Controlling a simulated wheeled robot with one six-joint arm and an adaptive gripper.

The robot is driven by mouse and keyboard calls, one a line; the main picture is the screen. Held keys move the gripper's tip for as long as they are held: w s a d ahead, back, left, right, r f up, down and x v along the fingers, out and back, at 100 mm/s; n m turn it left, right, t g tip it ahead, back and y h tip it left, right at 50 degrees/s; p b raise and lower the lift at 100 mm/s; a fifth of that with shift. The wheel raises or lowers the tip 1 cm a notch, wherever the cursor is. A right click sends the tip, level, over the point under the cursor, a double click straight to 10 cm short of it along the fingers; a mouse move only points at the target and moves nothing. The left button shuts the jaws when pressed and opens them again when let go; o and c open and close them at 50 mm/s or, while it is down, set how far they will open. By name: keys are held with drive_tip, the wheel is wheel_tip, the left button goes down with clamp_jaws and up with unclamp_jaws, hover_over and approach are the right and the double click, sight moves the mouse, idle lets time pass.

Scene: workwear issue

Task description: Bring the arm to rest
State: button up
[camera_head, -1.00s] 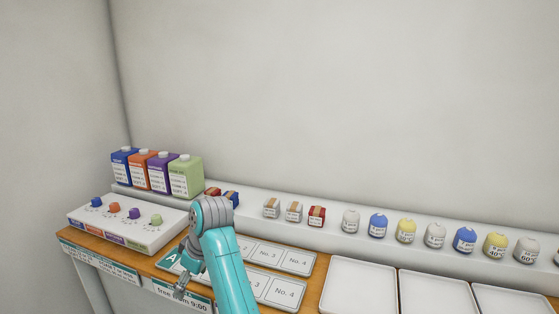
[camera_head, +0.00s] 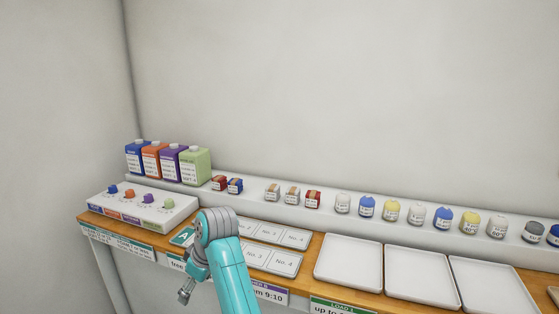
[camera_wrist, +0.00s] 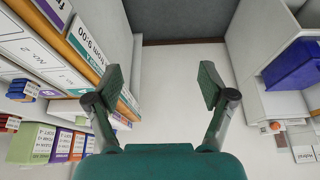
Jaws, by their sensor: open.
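My gripper (camera_head: 185,292) hangs at the front edge of the wooden counter (camera_head: 318,243) in the head view, below my teal arm. In the wrist view its two fingers (camera_wrist: 158,88) are spread wide with nothing between them, only pale floor beyond. The counter's front edge with its label strips runs along the left of the wrist view, apart from the fingers.
White trays (camera_head: 348,262) stand on the right of the counter. Numbered plates (camera_head: 270,258) lie beside my arm. Coloured canisters (camera_head: 195,166) and small bundles (camera_head: 388,212) line the back ledge. A blue box (camera_wrist: 292,66) sits in a white unit at right in the wrist view.

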drive_tip(key=s+d+f+m+t, duration=0.2)
drive_tip(key=d+f, duration=0.4)
drive_tip(key=f, duration=0.4)
drive_tip(key=s+d+f+m+t, duration=0.15)
drive_tip(key=d+f, duration=0.35)
drive_tip(key=f, duration=0.6)
drive_tip(key=s+d+f+m+t, duration=0.35)
drive_tip(key=s+d+f, duration=0.65)
drive_tip(key=s+d, duration=0.35)
drive_tip(key=s+d+r+m+t+h, duration=0.15)
drive_tip(key=s+d, duration=0.35)
drive_tip(key=s, duration=0.5)
drive_tip(key=s+d+r+m+t+h, duration=0.1)
drive_tip(key=s+d+r+m, duration=0.15)
drive_tip(key=s+d, duration=0.6)
drive_tip(key=s+d+r+m+t+h, duration=0.1)
drive_tip(key=s+r+m+t, duration=0.1)
drive_tip(key=s+r, duration=1.4)
drive_tip(key=shift+s+d+r+m+t+h, duration=0.25)
drive_tip(key=shift+s+r+m+t+h, duration=0.1)
drive_tip(key=shift+s+t, duration=0.4)
